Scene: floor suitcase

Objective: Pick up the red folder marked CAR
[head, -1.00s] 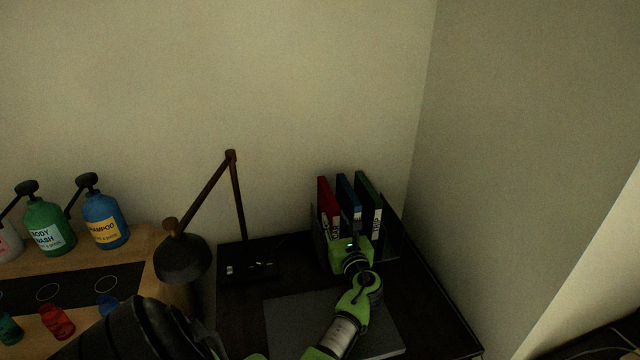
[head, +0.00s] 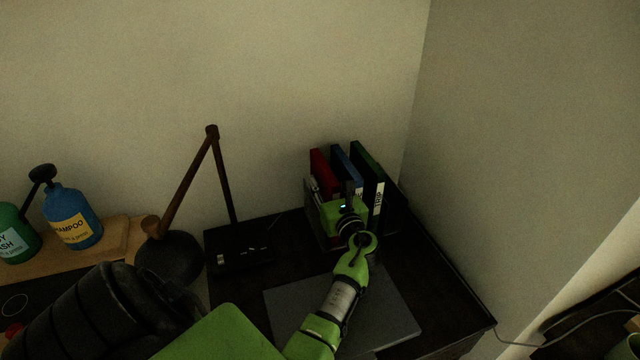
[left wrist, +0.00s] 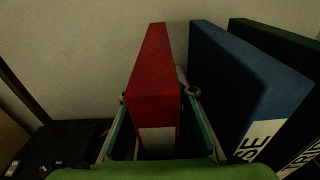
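The red folder (head: 321,172) stands upright at the left of a row of folders on the dark desk. In the left wrist view the red folder (left wrist: 154,85) rises between my two fingers, with a pale label low on its spine; the lettering is hidden. My left gripper (head: 330,190) is at the folder's front in the head view. In the left wrist view the left gripper (left wrist: 157,110) is open, one finger on each side of the red folder, with narrow gaps showing. My right gripper is not in view.
A blue folder (head: 346,168) and a dark green folder (head: 367,165) stand close to the right. A desk lamp (head: 224,180) stands left on the desk. A grey flat pad (head: 395,310) lies in front. Walls close off the back and right. Bottles (head: 72,215) stand far left.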

